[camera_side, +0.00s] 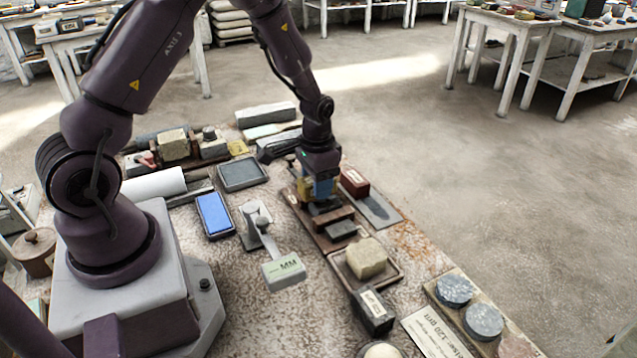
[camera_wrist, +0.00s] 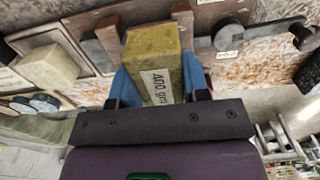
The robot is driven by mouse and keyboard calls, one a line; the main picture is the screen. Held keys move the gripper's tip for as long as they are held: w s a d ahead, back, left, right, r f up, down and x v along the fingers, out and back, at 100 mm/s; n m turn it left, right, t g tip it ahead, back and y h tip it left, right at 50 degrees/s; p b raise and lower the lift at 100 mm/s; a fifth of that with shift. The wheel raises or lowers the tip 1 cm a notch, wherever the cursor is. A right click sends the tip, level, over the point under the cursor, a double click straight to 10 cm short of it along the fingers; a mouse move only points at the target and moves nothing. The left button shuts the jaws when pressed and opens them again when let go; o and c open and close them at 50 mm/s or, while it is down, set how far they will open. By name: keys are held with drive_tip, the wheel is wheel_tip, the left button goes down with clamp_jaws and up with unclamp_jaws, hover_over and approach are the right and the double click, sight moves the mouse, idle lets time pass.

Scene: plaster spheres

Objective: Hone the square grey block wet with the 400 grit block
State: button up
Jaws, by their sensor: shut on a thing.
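My gripper (camera_side: 319,192) points down over a brown wooden board (camera_side: 313,229) in the side view. Its blue fingers, seen in the wrist view (camera_wrist: 157,85), are shut on the olive-yellow 400 grit block (camera_wrist: 152,45), whose white label faces the wrist camera. The held block shows as a small yellow patch in the side view (camera_side: 322,189). A dark grey block (camera_side: 326,207) is on the board directly below it, partly hidden; I cannot tell whether they touch. A smaller dark grey piece (camera_side: 341,230) lies nearer the camera. I cannot make out any wetness.
A red-brown box (camera_side: 354,182) stands right of my gripper. A blue-topped tray (camera_side: 215,215) and a grey stand (camera_side: 258,228) are on the left. Grey discs (camera_side: 455,290) lie at right.

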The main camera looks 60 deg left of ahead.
drive_tip(key=shift+f, duration=0.6)
idle(0.3)
drive_tip(key=shift+w, duration=0.1)
drive_tip(key=shift+w, duration=1)
drive_tip(key=shift+s, duration=2.2)
drive_tip(key=shift+w, duration=0.15)
drive_tip(key=shift+w, duration=2.05)
drive_tip(key=shift+s, duration=2.25)
drive_tip(key=shift+w, duration=0.1)
